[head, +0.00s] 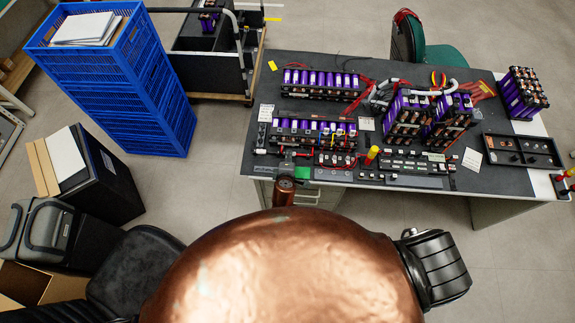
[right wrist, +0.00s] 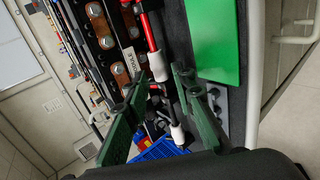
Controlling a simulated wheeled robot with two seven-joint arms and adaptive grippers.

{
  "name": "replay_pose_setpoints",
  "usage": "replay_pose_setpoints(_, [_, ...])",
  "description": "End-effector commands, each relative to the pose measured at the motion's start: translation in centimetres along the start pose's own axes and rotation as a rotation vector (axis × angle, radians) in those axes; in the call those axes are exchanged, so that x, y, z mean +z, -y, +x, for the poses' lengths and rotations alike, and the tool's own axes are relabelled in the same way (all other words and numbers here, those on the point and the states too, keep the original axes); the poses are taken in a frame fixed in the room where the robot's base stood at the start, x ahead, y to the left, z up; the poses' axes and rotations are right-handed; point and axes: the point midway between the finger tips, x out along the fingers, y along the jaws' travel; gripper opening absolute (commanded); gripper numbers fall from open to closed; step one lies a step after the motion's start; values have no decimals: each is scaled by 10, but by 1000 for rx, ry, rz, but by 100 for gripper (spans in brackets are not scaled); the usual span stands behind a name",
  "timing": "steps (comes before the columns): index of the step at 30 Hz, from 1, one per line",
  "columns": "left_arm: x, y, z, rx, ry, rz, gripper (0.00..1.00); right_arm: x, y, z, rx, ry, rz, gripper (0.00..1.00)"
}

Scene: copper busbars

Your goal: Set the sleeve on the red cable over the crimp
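The red cable (right wrist: 150,32) runs down the right wrist view. A white sleeve-like piece (right wrist: 157,66) sits at its lower end, in line with the gap between my right gripper's fingertips. A second white piece (right wrist: 178,134) shows lower down between the fingers. The crimp is not clearly made out among the dark parts there. My right gripper (right wrist: 161,74) has green fingers, spread apart, with no visible contact on the sleeve. In the head view it is small and dark (head: 287,163) at the table's near edge. My left gripper is not seen.
A green square (right wrist: 212,38) lies on the table beside the cable; it also shows in the head view (head: 302,173). Copper busbars (right wrist: 99,22) line the left of the wrist view. Battery modules (head: 312,132) crowd the table. A blue crate stack (head: 140,105) stands left of it.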

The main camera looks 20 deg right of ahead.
Motion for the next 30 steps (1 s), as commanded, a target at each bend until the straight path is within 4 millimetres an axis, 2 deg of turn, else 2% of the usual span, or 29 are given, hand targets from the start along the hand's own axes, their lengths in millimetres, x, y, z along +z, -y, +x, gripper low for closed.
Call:
replay_pose_setpoints(6, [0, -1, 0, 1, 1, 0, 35, 0, 1, -48, -2, -2, 3, 24])
replay_pose_setpoints(13, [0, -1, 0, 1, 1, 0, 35, -1, 1, -85, -1, -3, 1, 24])
replay_pose_setpoints(19, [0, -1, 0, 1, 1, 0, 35, -1, 0, -97, 0, -3, 0, 24])
replay_pose_setpoints(30, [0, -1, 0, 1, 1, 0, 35, -1, 0, -98, 0, -2, -1, 24])
